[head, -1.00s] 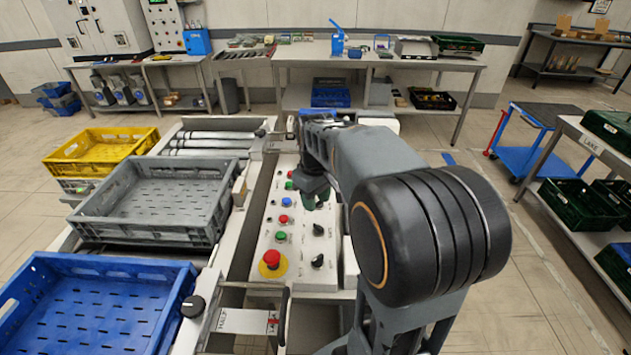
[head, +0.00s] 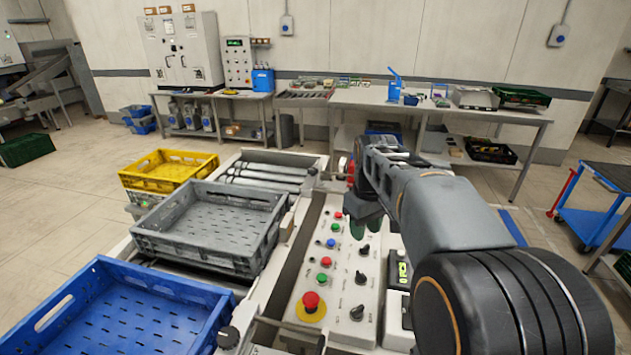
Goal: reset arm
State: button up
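My gripper (head: 366,222) hangs above the far part of the control panel (head: 338,275), at the end of my raised arm. Its dark fingertips point down and partly blend with the panel's far edge, so I cannot tell whether they are open or shut. I see nothing clearly held. The panel carries several red, green and blue buttons, black knobs, and a large red emergency button (head: 311,302) on a yellow disc at the near end.
Left of the panel, a blue crate (head: 150,285), a grey crate (head: 165,245) and a yellow crate (head: 130,180) stand along the conveyor. Bare rollers (head: 270,172) lie beyond. A long workbench (head: 440,108) stands at the back. A blue cart (head: 590,225) is at right.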

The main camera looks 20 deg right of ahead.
jog(key=s+a+f+m+t, duration=0.1)
jog(key=s+a+f, duration=0.1)
jog(key=s, duration=0.1)
jog(key=s+a+f+m+t, duration=0.1)
jog(key=s+a+f, duration=0.2)
jog(key=s, duration=0.1)
jog(key=s+a+f+m+t, duration=0.1)
jog(key=s+a+f, duration=0.1)
jog(key=s, duration=0.2)
jog(key=shift+a+f+t, duration=0.3)
jog(key=shift+a, duration=0.1)
jog(key=shift+a+r, duration=0.3)
jog(key=shift+r, duration=0.1)
jog(key=shift+d, duration=0.15)
